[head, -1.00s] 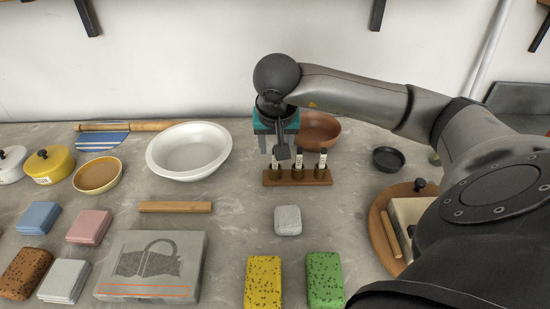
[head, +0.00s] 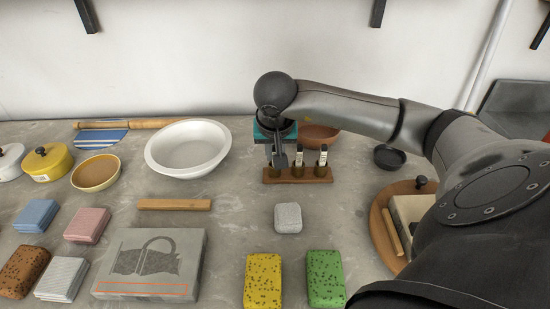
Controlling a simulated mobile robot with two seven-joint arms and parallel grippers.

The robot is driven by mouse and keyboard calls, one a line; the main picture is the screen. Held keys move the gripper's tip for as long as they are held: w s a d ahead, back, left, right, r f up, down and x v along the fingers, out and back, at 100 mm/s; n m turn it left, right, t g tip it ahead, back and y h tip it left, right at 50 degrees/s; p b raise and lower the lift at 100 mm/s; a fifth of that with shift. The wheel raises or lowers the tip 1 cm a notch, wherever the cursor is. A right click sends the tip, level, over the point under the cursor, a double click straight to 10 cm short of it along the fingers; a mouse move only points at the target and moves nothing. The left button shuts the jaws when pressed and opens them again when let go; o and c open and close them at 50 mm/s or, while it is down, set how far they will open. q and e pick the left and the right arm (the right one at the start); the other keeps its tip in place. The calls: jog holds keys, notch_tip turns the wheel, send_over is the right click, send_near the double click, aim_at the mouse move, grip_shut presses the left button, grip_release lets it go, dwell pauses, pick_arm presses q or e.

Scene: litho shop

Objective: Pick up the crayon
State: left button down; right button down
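A small wooden rack (head: 312,180) stands on the table and holds dark crayons with pale labels upright. The middle crayon (head: 299,160) and the right crayon (head: 323,160) show above it. The left crayon is mostly hidden behind my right gripper (head: 277,164). That gripper points down at the left end of the rack, its fingertips low by the left crayon. I cannot tell whether the fingers are apart or closed on it. My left gripper is out of view.
A grey block (head: 288,217) lies in front. Yellow (head: 263,281) and green (head: 326,279) sponges lie nearer. A small dark dish (head: 390,157) is to the right.

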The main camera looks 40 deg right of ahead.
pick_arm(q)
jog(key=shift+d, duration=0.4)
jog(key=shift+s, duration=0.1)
